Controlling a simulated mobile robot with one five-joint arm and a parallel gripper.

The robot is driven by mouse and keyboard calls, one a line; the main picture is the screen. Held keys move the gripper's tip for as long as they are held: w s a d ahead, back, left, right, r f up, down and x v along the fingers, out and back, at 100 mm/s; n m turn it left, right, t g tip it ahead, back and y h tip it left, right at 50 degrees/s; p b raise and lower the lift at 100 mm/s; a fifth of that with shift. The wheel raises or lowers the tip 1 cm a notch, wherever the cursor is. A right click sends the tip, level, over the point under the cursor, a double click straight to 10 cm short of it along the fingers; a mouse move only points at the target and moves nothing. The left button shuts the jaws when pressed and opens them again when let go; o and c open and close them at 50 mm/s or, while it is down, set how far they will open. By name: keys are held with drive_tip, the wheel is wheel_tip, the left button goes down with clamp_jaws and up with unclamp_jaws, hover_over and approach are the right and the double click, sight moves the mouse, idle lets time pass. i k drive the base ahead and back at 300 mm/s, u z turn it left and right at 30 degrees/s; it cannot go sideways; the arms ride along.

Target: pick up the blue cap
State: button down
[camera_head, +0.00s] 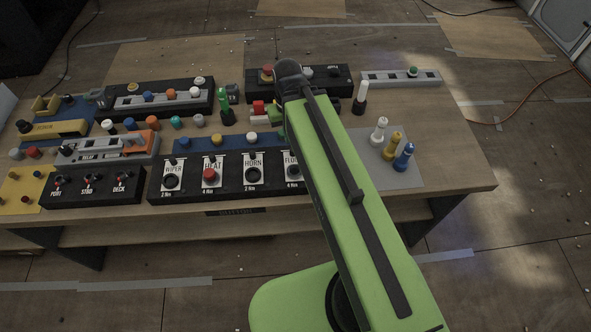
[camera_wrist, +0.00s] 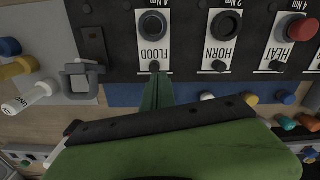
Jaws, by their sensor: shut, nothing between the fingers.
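Several blue caps show. One blue cap (camera_wrist: 288,98) stands on the blue strip behind the switch panel in the wrist view, in a row with a yellow cap (camera_wrist: 251,99) and a white cap (camera_wrist: 207,96). In the head view another blue cap (camera_head: 129,124) stands on the table left of an orange one, and one (camera_head: 148,97) is on the grey rail. Which is meant I cannot tell. My gripper (camera_wrist: 157,92) is shut and empty over the blue strip by the FLOOD switch, apart from these caps. In the head view my arm hides its fingertips.
The black switch panel (camera_head: 230,180) lies along the table's front. A grey mat (camera_head: 376,178) with white, yellow and blue posts stands on the right. A lever unit (camera_wrist: 79,78) sits beside the panel. Tall green and white posts rise behind. The table's right end is clear.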

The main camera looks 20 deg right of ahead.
sight(185, 142)
drive_tip(key=k, duration=1.3)
drive_tip(key=u, duration=0.3)
drive_tip(key=i, duration=0.8)
drive_tip(key=u, duration=0.9)
drive_tip(key=i, duration=1.35)
drive_tip(key=u, duration=0.8)
